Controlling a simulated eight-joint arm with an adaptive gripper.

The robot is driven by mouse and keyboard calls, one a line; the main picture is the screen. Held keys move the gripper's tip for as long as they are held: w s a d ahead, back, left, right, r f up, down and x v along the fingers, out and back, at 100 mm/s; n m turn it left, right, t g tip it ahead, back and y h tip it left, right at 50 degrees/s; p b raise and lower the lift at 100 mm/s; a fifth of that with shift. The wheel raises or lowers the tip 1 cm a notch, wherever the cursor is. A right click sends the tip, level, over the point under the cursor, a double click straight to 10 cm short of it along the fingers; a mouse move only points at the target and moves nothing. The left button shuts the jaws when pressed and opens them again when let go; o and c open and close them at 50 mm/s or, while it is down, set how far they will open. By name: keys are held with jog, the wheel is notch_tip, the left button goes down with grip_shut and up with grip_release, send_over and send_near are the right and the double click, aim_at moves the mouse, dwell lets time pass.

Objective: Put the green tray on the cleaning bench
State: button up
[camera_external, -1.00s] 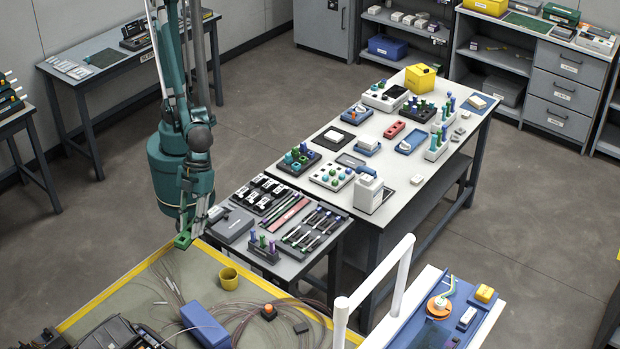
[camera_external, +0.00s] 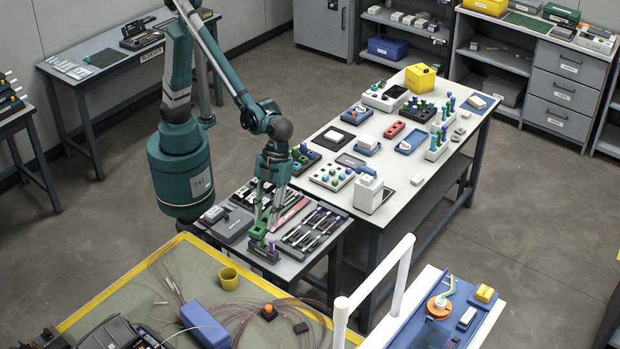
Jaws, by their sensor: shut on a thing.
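My gripper (camera_external: 262,226) points down over the front part of the small grey bench (camera_external: 287,268). It is shut on a small green piece, which looks like the green tray (camera_external: 257,233). The tray is at the fingertips, close to a dark rack with small coloured bottles. I cannot tell whether it touches the bench or the rack. No label shows on this bench, so I cannot tell for sure that it is the cleaning bench. My fingers hide part of the tray and rack.
The bench holds a grey box (camera_external: 228,224), black clips and a rack of pens (camera_external: 312,228). A long white table (camera_external: 420,180) full of racks stands behind to the right. A yellow-edged work table (camera_external: 120,290) with loose fibres and a yellow cup (camera_external: 229,278) is in front.

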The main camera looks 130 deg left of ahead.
jog(key=w+a, duration=0.4)
jog(key=a, duration=0.5)
jog(key=w+a, duration=0.3)
jog(key=a, duration=0.7)
jog(key=w+a, duration=0.4)
jog(key=a, duration=0.5)
jog(key=s+a+m, duration=0.1)
jog(key=s+a, duration=0.1)
jog(key=a, duration=1.8)
jog(key=s+a, duration=0.2)
jog(key=a, duration=1.9)
jog(key=s+a, duration=0.9)
jog(key=a, duration=0.3)
jog(key=s+a+f+m, duration=0.1)
jog(key=s+a, duration=0.7)
jog(key=a, duration=0.4)
jog(key=s+a, duration=0.9)
jog(key=a, duration=0.3)
notch_tip(320, 180, down, 11)
jog(key=shift+s+a+g+p, duration=0.15)
jog(key=shift+a+g+p, duration=0.15)
jog(key=shift+g+p, duration=0.1)
jog(key=shift+f, duration=0.1)
